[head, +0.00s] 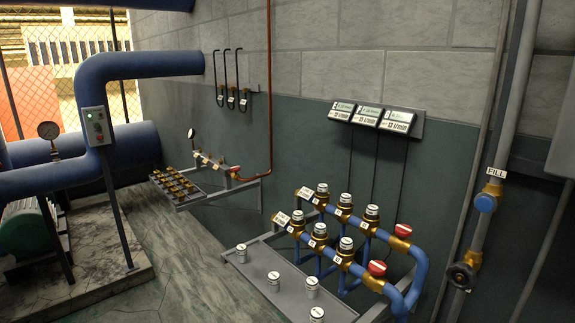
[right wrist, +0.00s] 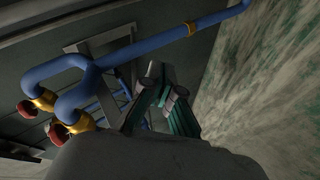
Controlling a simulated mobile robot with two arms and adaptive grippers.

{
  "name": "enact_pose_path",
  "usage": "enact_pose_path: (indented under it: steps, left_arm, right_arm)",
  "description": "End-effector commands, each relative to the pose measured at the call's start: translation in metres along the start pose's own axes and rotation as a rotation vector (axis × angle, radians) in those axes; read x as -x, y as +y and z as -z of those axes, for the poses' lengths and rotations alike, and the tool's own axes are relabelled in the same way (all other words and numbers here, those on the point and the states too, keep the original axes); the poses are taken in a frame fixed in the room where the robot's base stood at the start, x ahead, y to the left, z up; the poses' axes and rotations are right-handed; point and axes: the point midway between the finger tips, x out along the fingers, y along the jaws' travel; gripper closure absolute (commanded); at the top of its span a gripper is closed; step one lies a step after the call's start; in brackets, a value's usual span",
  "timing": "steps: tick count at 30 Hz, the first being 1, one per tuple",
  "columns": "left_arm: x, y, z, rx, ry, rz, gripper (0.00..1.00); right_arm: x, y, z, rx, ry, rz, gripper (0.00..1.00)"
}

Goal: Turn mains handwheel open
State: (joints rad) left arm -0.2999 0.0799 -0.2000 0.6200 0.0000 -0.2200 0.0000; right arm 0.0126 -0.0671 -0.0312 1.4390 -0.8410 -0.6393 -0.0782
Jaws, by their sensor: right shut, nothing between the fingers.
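A black handwheel (head: 461,275) sits low on the grey vertical pipe at the right of the head view, on a brass valve body. Its exact opening cannot be told. A blue round knob (head: 485,202) sits higher on the same pipe, below a tag reading FILL (head: 496,172). My right gripper (right wrist: 163,85) shows in the right wrist view, with its fingers together and nothing between them. The handwheel cannot be made out in that view, and the gripper is apart from the blue pipework there. Neither gripper shows in the head view.
A brass manifold (head: 322,232) with blue pipes, white-capped valves and two red knobs stands left of the handwheel. A grey tray (head: 250,268) with loose white caps lies before it. Flow displays (head: 370,115) hang on the wall. Open floor (head: 190,270) lies to the left.

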Motion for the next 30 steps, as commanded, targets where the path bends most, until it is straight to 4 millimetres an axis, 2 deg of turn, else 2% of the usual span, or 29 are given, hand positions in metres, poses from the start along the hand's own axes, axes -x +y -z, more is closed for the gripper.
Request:
enact_pose_path:
  steps: [1,4,9,12,15,18,22,30]
  left_arm:
    - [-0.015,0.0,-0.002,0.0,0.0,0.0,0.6]
    - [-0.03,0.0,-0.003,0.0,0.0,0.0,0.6]
    - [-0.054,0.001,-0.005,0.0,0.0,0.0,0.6]
    - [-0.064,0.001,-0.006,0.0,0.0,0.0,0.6]
    - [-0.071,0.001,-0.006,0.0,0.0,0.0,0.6]
    - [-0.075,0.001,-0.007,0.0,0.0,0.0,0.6]
    - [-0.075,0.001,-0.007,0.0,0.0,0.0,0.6]
    - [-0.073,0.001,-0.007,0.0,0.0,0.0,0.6]
  right_arm:
    - [-0.004,0.018,0.011,-0.004,0.013,-0.063,1.0]
    - [0.0,0.065,0.028,-0.006,0.016,-0.189,1.0]
    - [0.022,0.141,0.044,-0.027,0.001,-0.403,1.0]
    - [0.039,0.176,0.046,-0.047,-0.017,-0.507,1.0]
    - [0.054,0.202,0.046,-0.066,-0.035,-0.584,1.0]
    - [0.065,0.217,0.044,-0.08,-0.05,-0.632,1.0]
    - [0.07,0.229,0.043,-0.086,-0.058,-0.659,1.0]
    - [0.048,0.247,0.041,-0.083,-0.059,-0.662,1.0]
